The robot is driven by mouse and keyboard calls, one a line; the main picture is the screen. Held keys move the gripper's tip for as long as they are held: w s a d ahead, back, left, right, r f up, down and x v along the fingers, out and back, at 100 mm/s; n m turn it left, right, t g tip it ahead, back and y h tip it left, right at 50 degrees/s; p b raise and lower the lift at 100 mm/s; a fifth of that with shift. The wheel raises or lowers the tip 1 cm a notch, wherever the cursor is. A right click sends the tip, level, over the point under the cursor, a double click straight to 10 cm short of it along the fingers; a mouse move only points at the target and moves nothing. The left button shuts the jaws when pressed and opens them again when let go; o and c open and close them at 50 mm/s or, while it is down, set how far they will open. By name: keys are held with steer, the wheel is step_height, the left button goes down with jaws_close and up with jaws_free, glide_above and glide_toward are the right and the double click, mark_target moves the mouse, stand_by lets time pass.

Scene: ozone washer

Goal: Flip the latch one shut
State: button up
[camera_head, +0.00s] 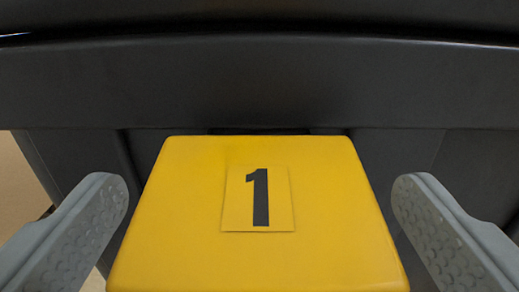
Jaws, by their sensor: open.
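The latch one (180,225) is a wide yellow block with a plate bearing a black "1" on its face. It fills the lower middle of the view, and its bottom end runs out of the picture. My gripper (260,203) is open, with one grey finger on each side of the yellow latch. A gap shows between each fingertip and the latch's sides. I cannot tell from this view whether the latch is up or down.
A dark grey washer body (260,85) spans the view behind and above the latch, with a thick horizontal ledge. A strip of beige floor (18,185) shows at the left edge.

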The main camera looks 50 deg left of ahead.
steer(key=shift+w+a, duration=0.3)
steer(key=shift+a, duration=0.15)
steer(key=c, duration=1)
steer(key=shift+f+t+y, duration=0.35)
steer(key=shift+t+y, duration=0.05)
steer(key=shift+y, duration=0.1)
steer(key=shift+f+t+y, duration=0.25)
steer(key=shift+t+y, duration=0.35)
steer(key=shift+y, duration=0.2)
